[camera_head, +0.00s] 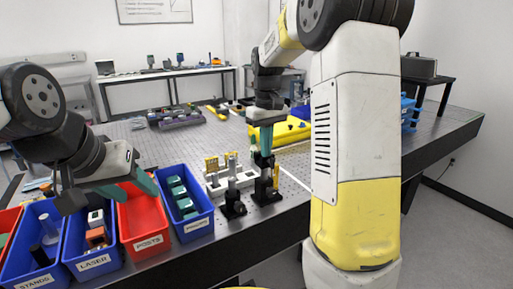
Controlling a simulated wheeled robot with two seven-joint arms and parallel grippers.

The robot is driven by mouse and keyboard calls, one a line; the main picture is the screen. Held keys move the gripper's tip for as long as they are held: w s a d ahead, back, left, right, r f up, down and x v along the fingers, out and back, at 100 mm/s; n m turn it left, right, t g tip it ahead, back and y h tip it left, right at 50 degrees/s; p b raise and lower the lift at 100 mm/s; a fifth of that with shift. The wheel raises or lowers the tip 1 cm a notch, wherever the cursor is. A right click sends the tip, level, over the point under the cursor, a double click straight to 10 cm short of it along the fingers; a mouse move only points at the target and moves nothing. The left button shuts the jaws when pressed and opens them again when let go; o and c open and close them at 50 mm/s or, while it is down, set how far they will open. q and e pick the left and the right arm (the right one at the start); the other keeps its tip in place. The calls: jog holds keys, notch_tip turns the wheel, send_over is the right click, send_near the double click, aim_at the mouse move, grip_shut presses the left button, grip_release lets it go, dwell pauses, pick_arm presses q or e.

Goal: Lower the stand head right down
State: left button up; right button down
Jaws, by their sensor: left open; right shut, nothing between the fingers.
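A black stand (265,185) stands upright on the dark optical table (292,185), near its front edge. Its upper part, the likely stand head (264,160), is just below my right gripper (266,146). That gripper points down with its teal fingers shut and nothing between them; I cannot tell whether the tips touch the head. A second, shorter black stand (233,208) with a grey post is just to the left. My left gripper (108,193) is open and empty above the bins at the left.
Blue and red bins line the front edge, including the laser bin (92,264), posts bin (150,243) and a blue bin with teal parts (197,227). A white holder (215,187) stands behind the short stand. A yellow fixture (292,131) lies further back.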

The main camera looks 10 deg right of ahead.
aim_at(266, 164)
jog(key=shift+f, duration=0.1)
notch_tip(266, 164, down, 5)
jog(key=shift+f, duration=0.1)
jog(key=shift+s+f, duration=0.1)
jog(key=shift+f, duration=0.25)
dwell(0.4)
notch_tip(266, 164, up, 14)
jog(key=s+a+f+m+t+y, duration=0.1)
jog(key=s+t, duration=0.2)
jog(key=s, duration=0.8)
jog(key=s+a+f+m+t+y, duration=0.1)
jog(key=s+m+t, duration=0.1)
jog(key=s, duration=0.9)
jog(key=shift+s+a+f+t, duration=0.15)
jog(key=shift+f+t, duration=0.2)
jog(key=shift+t, duration=0.25)
dwell(0.9)
